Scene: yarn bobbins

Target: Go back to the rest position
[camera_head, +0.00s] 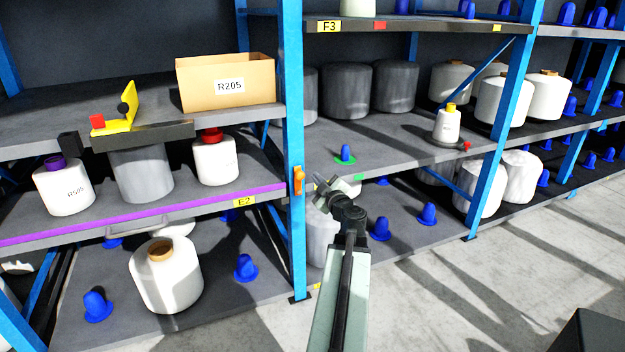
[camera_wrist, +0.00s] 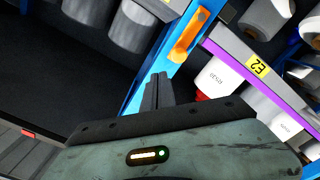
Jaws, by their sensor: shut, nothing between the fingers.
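My gripper (camera_head: 322,187) is at the end of my raised arm, in front of the blue rack post between the two shelf bays. In the wrist view the fingers of my gripper (camera_wrist: 158,92) are together with nothing between them. They point toward the blue post (camera_wrist: 165,72) and an orange clip (camera_wrist: 188,38) on it. The orange clip (camera_head: 298,181) also shows in the head view, just left of my gripper. I cannot tell the exact gap between fingers and post.
A cardboard box marked R205 (camera_head: 226,84) stands on the left shelf. A white bobbin with a red top (camera_head: 215,160) and a grey bobbin (camera_head: 141,174) stand below it. A small bobbin with a yellow top (camera_head: 446,126) stands on the right shelf. The floor (camera_head: 500,270) at right is clear.

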